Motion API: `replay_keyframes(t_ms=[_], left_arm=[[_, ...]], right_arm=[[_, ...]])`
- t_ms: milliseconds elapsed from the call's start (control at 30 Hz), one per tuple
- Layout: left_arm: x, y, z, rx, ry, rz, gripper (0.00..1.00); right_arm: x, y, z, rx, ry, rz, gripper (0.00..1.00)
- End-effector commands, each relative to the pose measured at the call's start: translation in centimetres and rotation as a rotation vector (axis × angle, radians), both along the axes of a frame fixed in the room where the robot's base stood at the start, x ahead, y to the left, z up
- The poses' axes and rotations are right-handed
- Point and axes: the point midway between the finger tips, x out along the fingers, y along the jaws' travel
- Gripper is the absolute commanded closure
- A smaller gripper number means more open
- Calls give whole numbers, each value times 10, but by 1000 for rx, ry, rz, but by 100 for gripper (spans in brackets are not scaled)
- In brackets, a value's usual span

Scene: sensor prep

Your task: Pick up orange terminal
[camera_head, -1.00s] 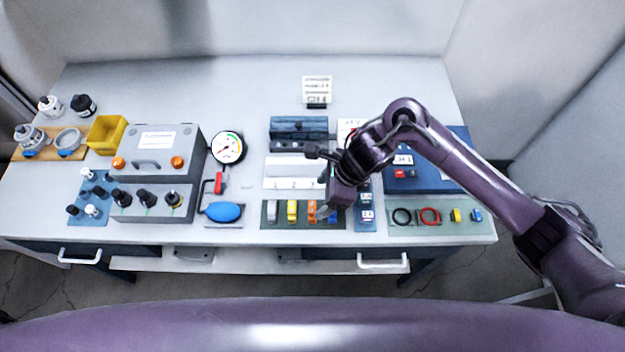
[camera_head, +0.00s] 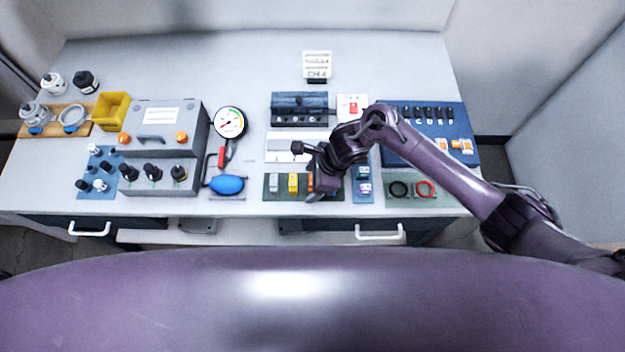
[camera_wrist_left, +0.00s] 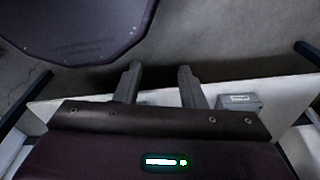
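The orange terminal (camera_head: 310,182) sits on the dark green mat (camera_head: 283,196) at the front of the bench, to the right of the yellow terminal (camera_head: 293,184). My right gripper (camera_head: 312,194) is low over the right part of this mat and partly covers the orange terminal. I cannot tell whether its fingers touch the terminal or how far apart they are. My left gripper (camera_wrist_left: 160,82) shows in the left wrist view with its fingers apart and nothing between them; it is outside the head view.
A blue strip (camera_head: 363,196) with small parts lies right of the mat, then a tray (camera_head: 408,202) with black and red rings. A blue bulb (camera_head: 227,184) lies to the left.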

Motion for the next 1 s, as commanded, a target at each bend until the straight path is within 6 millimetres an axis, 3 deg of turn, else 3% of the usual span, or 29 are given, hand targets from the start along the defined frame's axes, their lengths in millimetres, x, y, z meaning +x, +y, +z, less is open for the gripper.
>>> replay_keyframes(t_ms=[33, 367, 767, 867, 1000], left_arm=[[-5, 0, -1, 1, 7, 0, 64], [-24, 1, -2, 3, 35, 0, 64], [-16, 0, -3, 1, 24, 1, 64], [-15, 0, -5, 0, 21, 1, 64], [-14, 0, -11, 0, 21, 1, 64]], right_arm=[[0, 0, 0, 0, 0, 0, 36], [1, 0, 1, 0, -1, 0, 76], [2, 0, 10, 2, -3, 0, 77], [2, 0, 23, 2, -5, 2, 77], [3, 0, 59, 2, -11, 4, 77]])
